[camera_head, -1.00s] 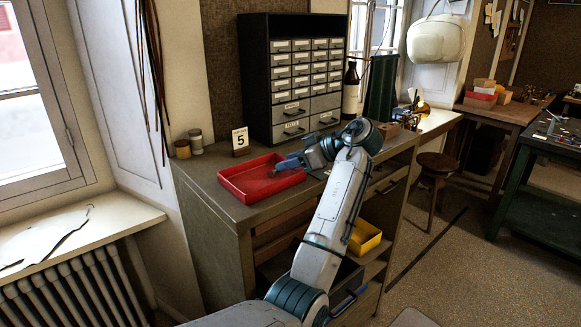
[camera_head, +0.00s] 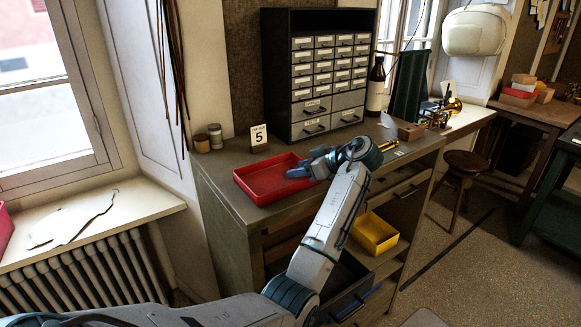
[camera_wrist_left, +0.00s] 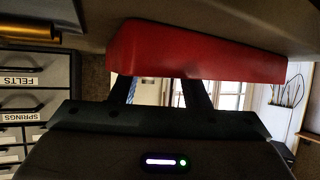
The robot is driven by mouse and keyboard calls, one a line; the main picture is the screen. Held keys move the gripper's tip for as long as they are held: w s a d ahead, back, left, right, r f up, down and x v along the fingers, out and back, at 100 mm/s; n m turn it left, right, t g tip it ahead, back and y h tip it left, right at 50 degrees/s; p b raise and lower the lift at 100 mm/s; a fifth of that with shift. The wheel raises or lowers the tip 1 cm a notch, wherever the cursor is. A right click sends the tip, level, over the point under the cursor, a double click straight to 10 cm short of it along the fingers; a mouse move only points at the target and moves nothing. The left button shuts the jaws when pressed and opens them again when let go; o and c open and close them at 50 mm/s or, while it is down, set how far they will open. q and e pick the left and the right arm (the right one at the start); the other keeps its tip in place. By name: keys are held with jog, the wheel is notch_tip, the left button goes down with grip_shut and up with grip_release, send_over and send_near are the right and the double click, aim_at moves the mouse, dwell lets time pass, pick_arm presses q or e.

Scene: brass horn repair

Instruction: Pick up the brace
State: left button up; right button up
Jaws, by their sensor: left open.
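I cannot make out the brace in either view. A shallow red tray (camera_head: 262,194) lies on the workbench; the part of its floor that shows looks bare. My left gripper (camera_head: 297,172) is open, with its fingers over the tray's right side. My gripper and wrist hide that end of the tray. In the left wrist view a red wall (camera_wrist_left: 190,52), likely the tray's, covers the ends of my two dark fingers (camera_wrist_left: 161,92). I see nothing between the fingers. My right gripper is not in view.
A drawer cabinet (camera_head: 309,85) and a card marked 5 (camera_head: 259,137) stand behind the tray. Two small jars (camera_head: 209,138) are at the left. A yellow bin (camera_head: 374,234) sits below the bench top. Brass parts (camera_head: 440,110) and a wooden block (camera_head: 409,130) are at right.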

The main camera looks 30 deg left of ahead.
pick_arm(q)
jog(key=shift+p+x, duration=0.35)
jog(key=shift+x, duration=1.1)
jog(key=shift+d+r, duration=0.1)
jog(key=shift+d, duration=0.1)
jog(key=shift+c, duration=1.3)
jog(key=shift+s+a, duration=0.1)
jog(key=c, duration=0.5)
jog(key=shift+o, duration=0.2)
jog(key=shift+r, duration=0.1)
